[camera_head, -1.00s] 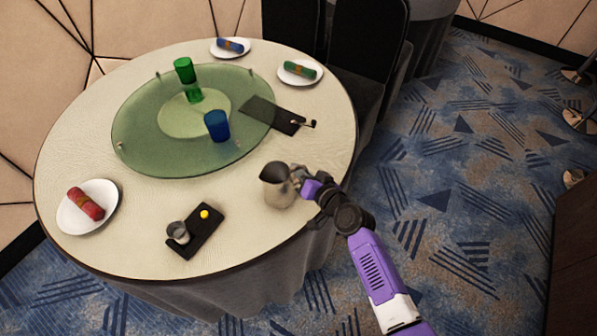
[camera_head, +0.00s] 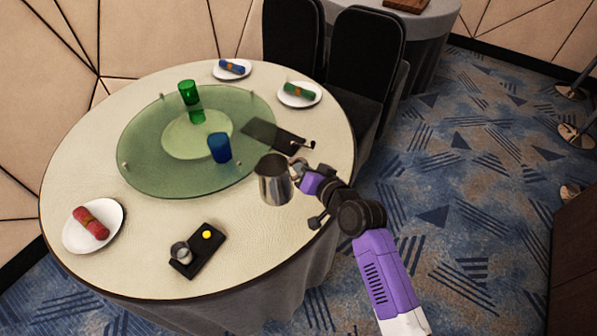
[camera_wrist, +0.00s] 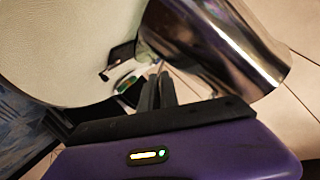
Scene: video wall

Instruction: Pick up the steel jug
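The steel jug (camera_head: 275,181) is a shiny metal jug at the right side of the round table in the head view. It looks raised above the tabletop and roughly upright. My gripper (camera_head: 303,176) is at the jug's right side, where its handle is. In the wrist view the jug (camera_wrist: 215,45) fills the upper right, close to my gripper (camera_wrist: 158,90). The two dark fingers are close together beside the jug's wall. The handle itself is mostly hidden between the fingers.
The cream table (camera_head: 150,255) carries a green glass turntable (camera_head: 150,180) with a green glass (camera_head: 188,92) and a blue glass (camera_head: 219,148). A black tray (camera_head: 209,253) lies in front. A dark board (camera_head: 272,138) lies behind the jug. Chairs (camera_head: 365,65) stand behind.

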